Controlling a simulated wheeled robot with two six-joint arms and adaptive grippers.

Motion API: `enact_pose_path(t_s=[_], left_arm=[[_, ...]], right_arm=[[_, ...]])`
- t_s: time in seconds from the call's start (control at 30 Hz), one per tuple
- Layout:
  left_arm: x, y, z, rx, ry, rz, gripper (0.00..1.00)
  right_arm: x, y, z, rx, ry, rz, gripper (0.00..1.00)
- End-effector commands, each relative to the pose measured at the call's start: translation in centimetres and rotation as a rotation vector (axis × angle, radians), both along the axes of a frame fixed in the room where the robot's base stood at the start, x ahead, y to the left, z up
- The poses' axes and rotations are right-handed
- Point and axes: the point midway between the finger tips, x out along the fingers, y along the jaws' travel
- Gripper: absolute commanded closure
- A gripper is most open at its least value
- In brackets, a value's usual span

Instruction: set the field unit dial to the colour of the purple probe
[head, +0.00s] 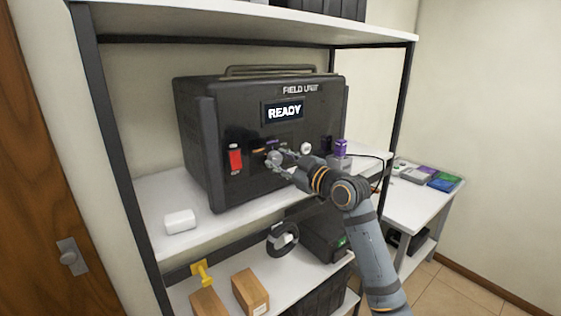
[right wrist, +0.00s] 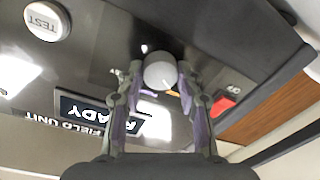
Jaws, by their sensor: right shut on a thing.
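The field unit (head: 225,125) is a large black box on the middle shelf, and its screen (head: 283,111) reads READY. My right gripper (head: 275,158) is at its front panel, shut on the round grey dial (right wrist: 160,71), which sits between both fingertips in the right wrist view. Small coloured labels, one orange (head: 258,150) and one purple (head: 272,141), show around the dial. Which label the dial points at is not clear. The purple probe (head: 341,147) stands upright on the shelf at the unit's right front. My left gripper is not in view.
A red switch (head: 235,158) is left of the dial, and a white TEST button (right wrist: 43,20) is on its other side. A small white box (head: 180,221) lies on the shelf at the left. A side table (head: 423,207) stands right.

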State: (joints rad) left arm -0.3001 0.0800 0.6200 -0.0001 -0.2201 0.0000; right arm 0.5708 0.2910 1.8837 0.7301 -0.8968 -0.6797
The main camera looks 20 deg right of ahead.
Motion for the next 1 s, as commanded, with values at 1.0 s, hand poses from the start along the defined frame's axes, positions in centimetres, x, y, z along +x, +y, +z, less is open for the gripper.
enact_pose_path(t_s=[1.0], left_arm=[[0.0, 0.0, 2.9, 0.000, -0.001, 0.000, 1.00]], right_arm=[[0.0, 0.0, 0.1, 0.624, 0.230, 0.000, 0.95]])
